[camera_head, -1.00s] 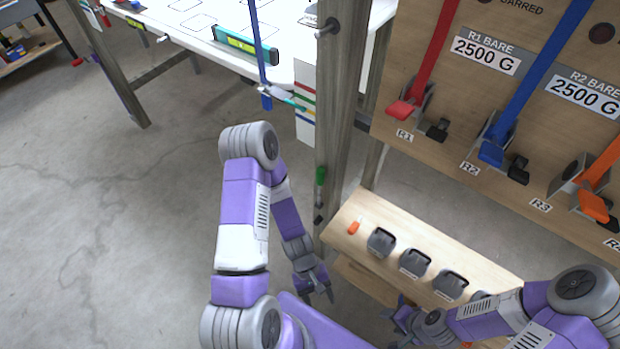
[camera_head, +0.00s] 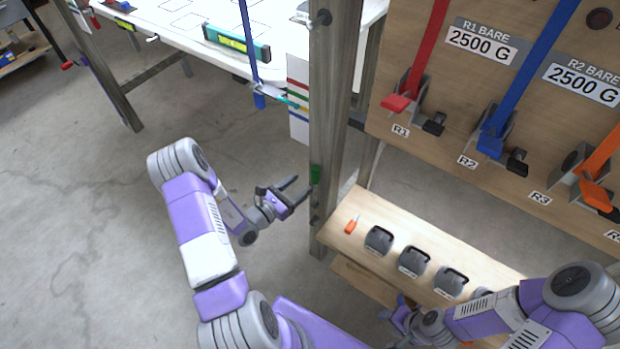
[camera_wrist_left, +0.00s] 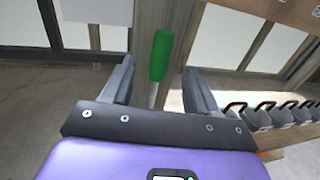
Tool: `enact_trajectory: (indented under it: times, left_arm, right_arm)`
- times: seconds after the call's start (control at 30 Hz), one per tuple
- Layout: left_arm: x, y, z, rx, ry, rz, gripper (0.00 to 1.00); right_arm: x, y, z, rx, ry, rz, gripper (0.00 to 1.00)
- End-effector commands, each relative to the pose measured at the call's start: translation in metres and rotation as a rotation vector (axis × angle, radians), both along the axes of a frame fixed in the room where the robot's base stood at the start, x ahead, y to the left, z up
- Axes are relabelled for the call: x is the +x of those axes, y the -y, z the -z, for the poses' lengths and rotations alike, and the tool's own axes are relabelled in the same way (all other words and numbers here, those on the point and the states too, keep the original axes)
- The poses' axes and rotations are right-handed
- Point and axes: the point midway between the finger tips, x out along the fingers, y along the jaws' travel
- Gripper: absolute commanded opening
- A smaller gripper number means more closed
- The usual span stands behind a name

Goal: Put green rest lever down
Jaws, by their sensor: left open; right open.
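The green rest lever (camera_head: 315,174) is on the wooden post (camera_head: 338,120), its green grip on top of a thin metal shaft. In the left wrist view the green grip (camera_wrist_left: 161,55) stands upright between and beyond my finger tips, with the shaft below it. My left gripper (camera_head: 296,190) is open and empty, just left of the lever, its fingers pointing at it. It also shows in the left wrist view (camera_wrist_left: 158,80), and I cannot tell whether it touches the lever. My right gripper (camera_head: 400,318) is low at the bottom, partly hidden by my arm.
A wooden shelf (camera_head: 345,243) with several grey weights and an orange piece stands right of the post. Above it is a board (camera_head: 480,195) with red, blue and orange straps in clamps. A white table (camera_head: 180,28) holds a green level (camera_head: 237,42). Floor at left is clear.

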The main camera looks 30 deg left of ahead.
Motion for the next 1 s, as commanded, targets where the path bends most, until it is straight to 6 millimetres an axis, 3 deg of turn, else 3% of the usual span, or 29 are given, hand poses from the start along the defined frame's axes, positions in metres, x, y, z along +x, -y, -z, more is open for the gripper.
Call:
enact_trajectory:
  times: [0.3, 0.67, 1.0]
  left_arm:
    - [0.043, 0.013, 0.001, 0.0, -0.001, 0.004, 0.59]
    - [0.05, 0.015, 0.0, -0.001, -0.002, 0.004, 0.59]
    - [0.049, 0.015, 0.001, -0.001, -0.002, 0.004, 0.08]
  right_arm:
    - [0.0, 0.0, 0.009, 0.0, 0.0, 0.0, 0.56]
    - [0.0, 0.0, 0.009, 0.0, 0.0, 0.0, 0.56]
    - [0.0, 0.0, 0.009, 0.0, 0.0, 0.0, 0.56]
